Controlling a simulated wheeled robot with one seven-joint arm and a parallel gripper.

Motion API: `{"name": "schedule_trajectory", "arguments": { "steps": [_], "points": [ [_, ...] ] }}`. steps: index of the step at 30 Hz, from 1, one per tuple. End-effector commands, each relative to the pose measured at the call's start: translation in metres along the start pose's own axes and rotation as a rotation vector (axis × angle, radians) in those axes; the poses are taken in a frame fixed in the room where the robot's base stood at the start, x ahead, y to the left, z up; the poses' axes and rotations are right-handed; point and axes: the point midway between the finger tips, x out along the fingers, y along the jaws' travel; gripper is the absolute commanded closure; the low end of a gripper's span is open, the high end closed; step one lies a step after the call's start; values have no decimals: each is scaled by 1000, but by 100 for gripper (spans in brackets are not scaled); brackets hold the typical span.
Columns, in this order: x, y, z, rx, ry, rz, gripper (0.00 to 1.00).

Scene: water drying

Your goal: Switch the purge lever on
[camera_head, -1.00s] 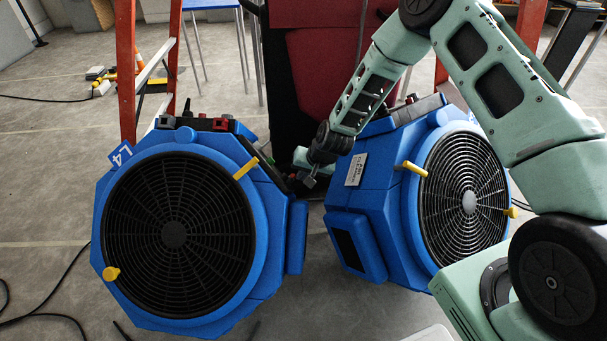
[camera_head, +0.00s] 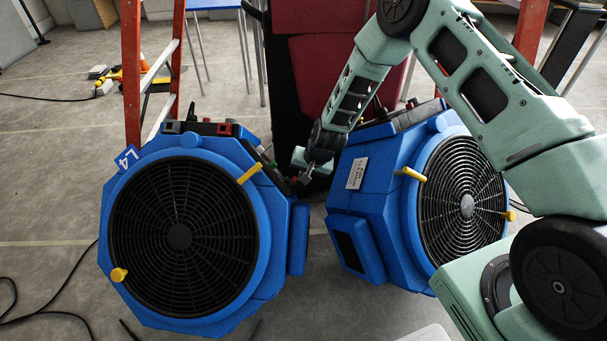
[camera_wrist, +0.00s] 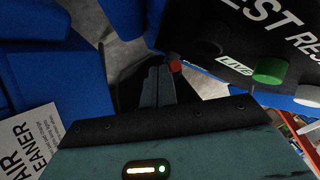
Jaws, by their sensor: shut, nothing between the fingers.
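Two blue air cleaners stand on the floor, the left one (camera_head: 258,290) marked L4 and the right one (camera_head: 380,175). My gripper (camera_head: 302,162) is between them, beside the dark control panel (camera_head: 268,165) on the left cleaner's right side. In the wrist view my gripper (camera_wrist: 160,75) is shut and empty. A small red tip (camera_wrist: 174,62) shows right at the fingertips; it may be the lever's end, but its shaft is mostly hidden. I cannot tell whether they touch. No purge label is readable.
The panel near my fingers carries a green knob (camera_wrist: 270,70), a pale knob (camera_wrist: 308,95) and a "LIVE" label (camera_wrist: 235,66). The right cleaner's side lies close by. A red ladder (camera_head: 131,75) stands behind the left cleaner. Cables lie on the floor at left.

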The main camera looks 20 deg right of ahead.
Motion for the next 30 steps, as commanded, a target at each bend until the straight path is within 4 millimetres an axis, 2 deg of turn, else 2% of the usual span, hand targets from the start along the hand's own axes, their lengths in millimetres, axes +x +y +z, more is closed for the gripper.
{"name": "schedule_trajectory", "arguments": {
  "steps": [30],
  "points": [
    [-4,-6,-3,138,-135,161,100]
  ]
}}
